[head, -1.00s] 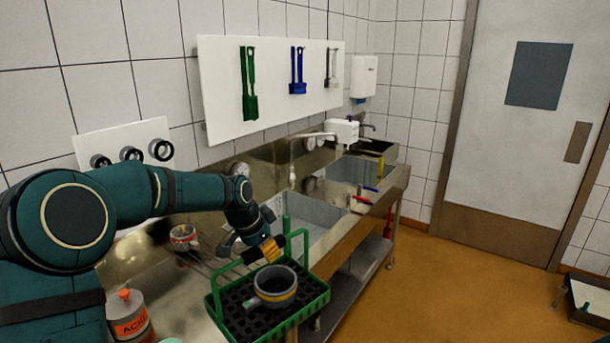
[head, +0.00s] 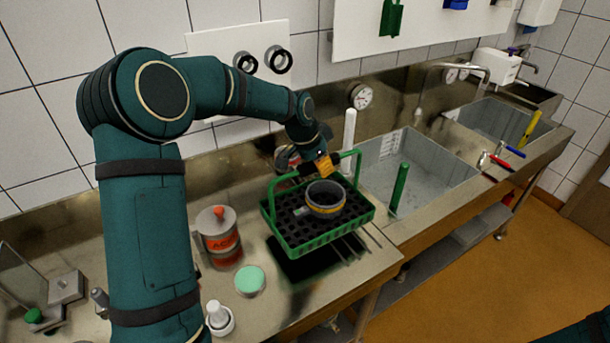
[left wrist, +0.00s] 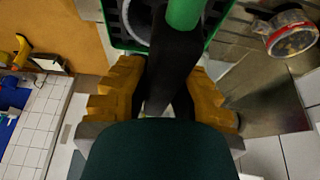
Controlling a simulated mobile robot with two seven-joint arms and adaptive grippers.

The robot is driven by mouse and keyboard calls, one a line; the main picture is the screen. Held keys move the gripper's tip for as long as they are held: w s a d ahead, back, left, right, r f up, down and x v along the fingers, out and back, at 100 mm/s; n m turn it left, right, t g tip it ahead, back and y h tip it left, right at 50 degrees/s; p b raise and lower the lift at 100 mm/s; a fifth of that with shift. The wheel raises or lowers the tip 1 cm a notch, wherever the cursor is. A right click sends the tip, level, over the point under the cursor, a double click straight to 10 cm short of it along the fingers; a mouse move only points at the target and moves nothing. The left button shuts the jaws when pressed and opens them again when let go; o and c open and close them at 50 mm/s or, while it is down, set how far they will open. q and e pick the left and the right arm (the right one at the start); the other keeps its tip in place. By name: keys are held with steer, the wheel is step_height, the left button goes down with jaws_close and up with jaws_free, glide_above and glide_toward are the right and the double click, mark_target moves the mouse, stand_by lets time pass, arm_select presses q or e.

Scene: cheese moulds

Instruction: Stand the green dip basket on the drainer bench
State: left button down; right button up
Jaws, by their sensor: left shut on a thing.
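The green dip basket (head: 293,240) hangs about level from my left gripper (head: 322,168) in the head view. The gripper's yellow-orange fingers are shut on the basket's handle. A grey round mould with a yellow band (head: 326,203) sits inside the basket. The basket is over the steel drainer bench (head: 385,262), with a dark shadow below it, so it looks raised above the surface. Thin drainer rods show at its right. My right gripper is not seen.
The sink (head: 420,175) with a green upright handle (head: 399,187) is to the right. Bare bench lies in front.

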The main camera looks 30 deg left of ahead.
arm_select(q)
steer(key=shift+w+a+f, duration=0.1)
steer(key=shift+a+f, duration=0.05)
steer(key=shift+f, duration=0.35)
steer(key=shift+w+a+f, duration=0.1)
steer(key=shift+f, duration=0.4)
step_height(320, 180, down, 4)
steer(key=shift+r, duration=0.1)
steer(key=shift+s+d, duration=0.1)
steer(key=c, duration=1)
jaws_free()
steer(key=shift+f, duration=0.25)
steer(key=shift+r, duration=0.1)
